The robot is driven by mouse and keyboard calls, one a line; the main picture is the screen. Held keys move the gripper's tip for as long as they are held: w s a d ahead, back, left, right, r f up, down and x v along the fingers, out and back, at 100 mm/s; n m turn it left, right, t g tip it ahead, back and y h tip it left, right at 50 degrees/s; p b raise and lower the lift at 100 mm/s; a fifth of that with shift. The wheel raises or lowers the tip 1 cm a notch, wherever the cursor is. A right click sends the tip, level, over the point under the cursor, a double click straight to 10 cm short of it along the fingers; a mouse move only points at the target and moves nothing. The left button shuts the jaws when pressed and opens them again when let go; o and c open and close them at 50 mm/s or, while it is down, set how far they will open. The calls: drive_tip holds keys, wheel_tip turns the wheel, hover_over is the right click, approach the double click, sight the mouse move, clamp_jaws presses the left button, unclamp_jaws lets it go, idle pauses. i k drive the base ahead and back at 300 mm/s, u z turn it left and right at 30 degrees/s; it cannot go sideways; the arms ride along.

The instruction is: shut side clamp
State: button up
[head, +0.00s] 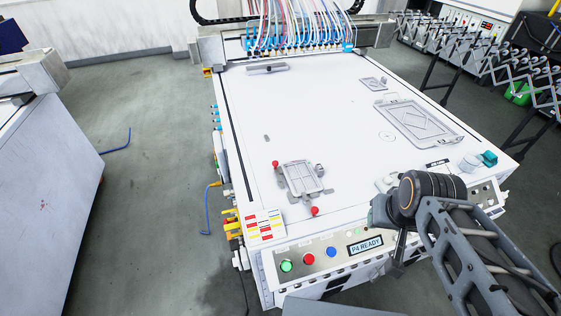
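A small grey fixture (303,178) sits on the near left of the white machine bed. It has two red-tipped parts that look like clamp handles. One red knob (275,164) is at its upper left side, and the other red knob (315,211) is at its near edge. Which is the side clamp, and whether either is open or shut, I cannot tell at this size. My gripper (397,268) hangs at the end of my arm in front of the machine's front panel, right of and apart from the fixture. Its fingers are too small and dark to read.
The white bed (330,120) is mostly clear. A larger framed plate (417,124) lies at right, a grey bar (267,69) at the far left. The front panel has coloured buttons (309,258) and a "P4 READY" display (366,246). A hose-fed nozzle gantry (300,42) spans the back.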

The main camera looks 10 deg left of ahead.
sight(275, 163)
drive_tip(key=u, duration=0.75)
drive_tip(key=k, duration=0.3)
drive_tip(key=u, duration=0.1)
drive_tip(key=i, duration=0.5)
drive_tip(key=u, duration=0.05)
